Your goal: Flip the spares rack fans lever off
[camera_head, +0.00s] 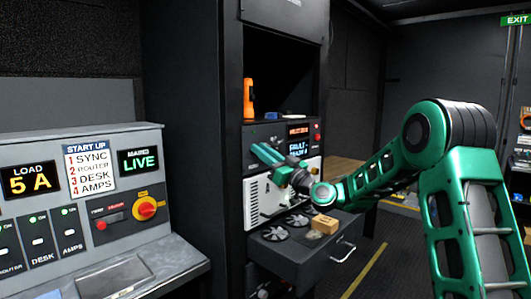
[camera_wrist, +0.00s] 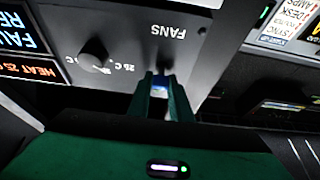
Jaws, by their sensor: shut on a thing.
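The fans lever (camera_wrist: 165,68) is a small dark lever on a grey panel, just by the label FANS (camera_wrist: 168,31), which appears upside down in the wrist view. My gripper (camera_wrist: 165,82) has its two green fingers close together at the lever, shut on it. The fingers hide most of the lever, so I cannot tell its exact position. In the head view, my gripper (camera_head: 266,153) is up against the front of the rack (camera_head: 231,150), and its body hides the lever and part of the panel.
A round dark knob (camera_wrist: 95,54) sits beside the lever. Below my arm, an open drawer (camera_head: 290,252) holds several fans and a tan box (camera_head: 324,225). An orange tool (camera_head: 249,100) stands on the shelf above. A control desk (camera_head: 95,200) is at left.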

